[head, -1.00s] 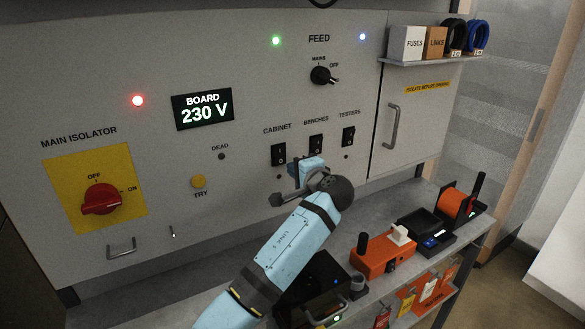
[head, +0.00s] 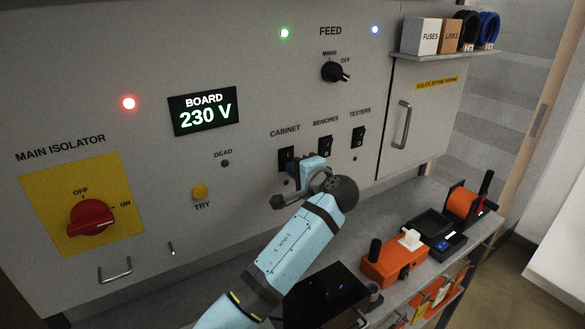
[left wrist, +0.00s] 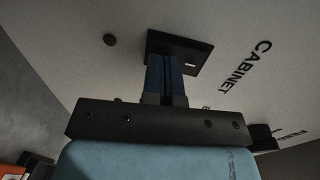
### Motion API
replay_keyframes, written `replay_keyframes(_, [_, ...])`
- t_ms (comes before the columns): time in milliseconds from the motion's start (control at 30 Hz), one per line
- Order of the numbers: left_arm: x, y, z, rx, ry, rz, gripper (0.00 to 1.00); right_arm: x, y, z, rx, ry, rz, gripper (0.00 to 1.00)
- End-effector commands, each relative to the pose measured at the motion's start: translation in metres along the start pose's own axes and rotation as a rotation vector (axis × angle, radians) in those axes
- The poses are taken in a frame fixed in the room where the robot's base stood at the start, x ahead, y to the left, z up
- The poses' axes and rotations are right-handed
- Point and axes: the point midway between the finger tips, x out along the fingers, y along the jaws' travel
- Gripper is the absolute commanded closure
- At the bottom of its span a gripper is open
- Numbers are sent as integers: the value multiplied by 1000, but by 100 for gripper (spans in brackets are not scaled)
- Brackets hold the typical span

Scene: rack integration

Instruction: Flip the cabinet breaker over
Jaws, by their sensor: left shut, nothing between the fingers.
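The cabinet breaker (head: 286,157) is a black rocker switch under the CABINET label on the grey panel. Its black plate (left wrist: 198,50) also shows in the left wrist view, tilted, with the label to its right. My left gripper (head: 296,170) is shut and empty, just in front of and below the breaker. In the left wrist view its closed blue fingers (left wrist: 166,66) overlap the plate's lower left part and hide much of the rocker. I cannot tell whether the tips touch it. My right gripper is out of view.
The benches breaker (head: 325,146) and testers breaker (head: 358,137) are close on the right. The yellow TRY button (head: 199,192) and red main isolator knob (head: 91,217) are to the left. The board display (head: 204,111) reads 230 V. An orange device (head: 394,264) stands on the bench below.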

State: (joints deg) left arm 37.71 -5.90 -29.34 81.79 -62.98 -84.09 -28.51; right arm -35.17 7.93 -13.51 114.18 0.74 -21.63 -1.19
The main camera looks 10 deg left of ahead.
Motion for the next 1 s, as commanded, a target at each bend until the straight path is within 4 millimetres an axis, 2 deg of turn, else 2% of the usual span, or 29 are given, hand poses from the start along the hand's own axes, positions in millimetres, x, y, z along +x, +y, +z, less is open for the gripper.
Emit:
replay_keyframes(367, [-1,0,0,0,0,0,100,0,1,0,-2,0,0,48])
replay_keyframes(533, [6,7,0,1,-2,-62,100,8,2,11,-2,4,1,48])
replay_keyframes(600, [6,1,0,-1,-1,-67,100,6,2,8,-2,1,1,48])
replay_keyframes(1000, [9,0,1,-1,-1,-65,100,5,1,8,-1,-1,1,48])
